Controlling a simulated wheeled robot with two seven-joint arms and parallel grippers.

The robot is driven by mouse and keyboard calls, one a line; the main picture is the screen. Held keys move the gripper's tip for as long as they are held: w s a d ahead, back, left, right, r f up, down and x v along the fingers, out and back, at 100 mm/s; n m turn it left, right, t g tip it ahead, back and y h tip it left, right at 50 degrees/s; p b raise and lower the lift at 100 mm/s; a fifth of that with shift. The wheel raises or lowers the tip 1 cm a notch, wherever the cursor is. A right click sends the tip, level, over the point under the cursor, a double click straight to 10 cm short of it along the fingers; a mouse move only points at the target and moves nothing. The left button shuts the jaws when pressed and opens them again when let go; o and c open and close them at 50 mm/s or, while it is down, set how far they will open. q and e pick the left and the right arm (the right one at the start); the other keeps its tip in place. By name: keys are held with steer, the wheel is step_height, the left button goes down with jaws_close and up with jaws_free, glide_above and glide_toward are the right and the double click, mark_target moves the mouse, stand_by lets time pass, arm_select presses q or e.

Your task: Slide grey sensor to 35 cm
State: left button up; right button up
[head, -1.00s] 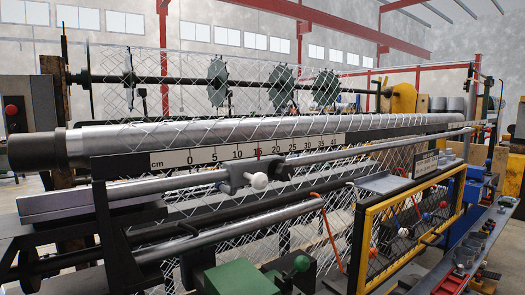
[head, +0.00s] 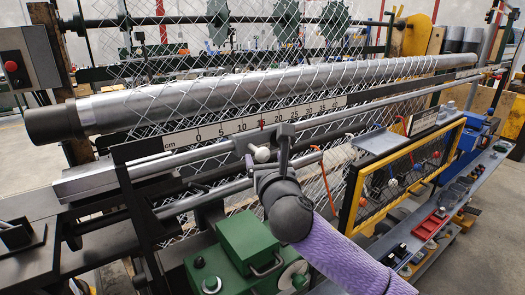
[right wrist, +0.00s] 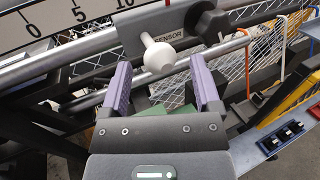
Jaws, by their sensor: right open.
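The grey sensor (head: 242,145) sits on the rail below the cm scale (head: 228,128). A red mark shows on the scale near 15. The sensor has a white round knob (head: 262,154) on its front. In the right wrist view the grey sensor body (right wrist: 138,35), labelled SENSOR, carries the white knob (right wrist: 159,56) and a black knob (right wrist: 212,25). My right gripper (head: 267,160) is open at the white knob. In the wrist view its purple fingers (right wrist: 160,78) stand left and right of the knob, with visible gaps. My left gripper is not in view.
A long metal roller (head: 250,88) with wire mesh lies behind the scale. A green box (head: 235,248) stands below the rail. A yellow-framed mesh panel (head: 405,170) is to the right. The rail continues clear to the right of the sensor.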

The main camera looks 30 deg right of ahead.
mark_target(264, 157)
steer(key=shift+x, duration=1.65)
jaws_close()
